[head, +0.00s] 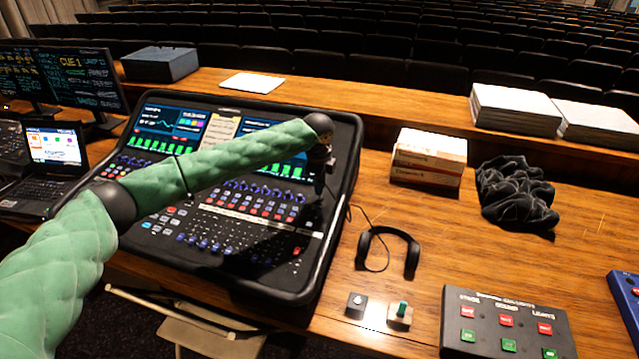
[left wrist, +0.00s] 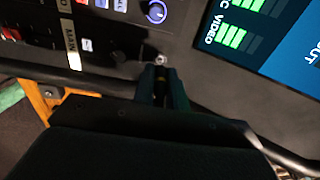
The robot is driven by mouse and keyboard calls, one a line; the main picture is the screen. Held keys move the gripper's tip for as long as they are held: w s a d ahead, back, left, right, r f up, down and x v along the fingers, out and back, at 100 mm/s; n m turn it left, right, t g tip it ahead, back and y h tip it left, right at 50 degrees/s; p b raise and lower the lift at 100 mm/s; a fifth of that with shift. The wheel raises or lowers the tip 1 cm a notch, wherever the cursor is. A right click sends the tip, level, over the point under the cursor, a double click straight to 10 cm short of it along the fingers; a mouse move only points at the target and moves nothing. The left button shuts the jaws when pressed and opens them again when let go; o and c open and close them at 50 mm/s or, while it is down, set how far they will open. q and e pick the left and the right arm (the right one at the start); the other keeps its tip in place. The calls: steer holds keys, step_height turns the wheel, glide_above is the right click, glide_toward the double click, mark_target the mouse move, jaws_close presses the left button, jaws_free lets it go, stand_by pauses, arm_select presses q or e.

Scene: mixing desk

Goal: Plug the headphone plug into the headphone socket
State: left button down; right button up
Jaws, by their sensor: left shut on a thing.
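The mixing desk (head: 345,165) has a screen and rows of faders and buttons. My left gripper (head: 320,187) is over the desk's right side, pointing down. In the left wrist view the left gripper (left wrist: 161,88) is shut on the dark headphone plug (left wrist: 160,76), mostly hidden between the fingers. A small silvery ring, apparently the headphone socket (left wrist: 162,58), lies just beyond the fingertips on the black panel. I cannot tell whether the plug touches or enters it. The black headphones (head: 412,257) lie on the wooden table, their thin cable running towards the gripper. My right gripper is not in view.
Right of the desk are boxes (head: 428,157), a crumpled black cloth (head: 515,193) and a button box (head: 506,325). Two small switch units (head: 400,315) stand at the front edge. A laptop (head: 55,150) is at left. Bare wood surrounds the headphones.

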arm_select(q)
steer(key=shift+f, duration=0.1)
steer(key=shift+f, duration=0.55)
steer(key=shift+w+f, duration=0.1)
steer(key=shift+f, duration=0.15)
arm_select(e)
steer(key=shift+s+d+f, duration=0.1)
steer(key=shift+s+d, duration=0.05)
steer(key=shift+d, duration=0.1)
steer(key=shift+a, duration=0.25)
arm_select(q)
steer(key=shift+p, duration=0.4)
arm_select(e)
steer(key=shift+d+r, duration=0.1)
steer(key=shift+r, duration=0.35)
arm_select(q)
steer(key=shift+p, duration=0.75)
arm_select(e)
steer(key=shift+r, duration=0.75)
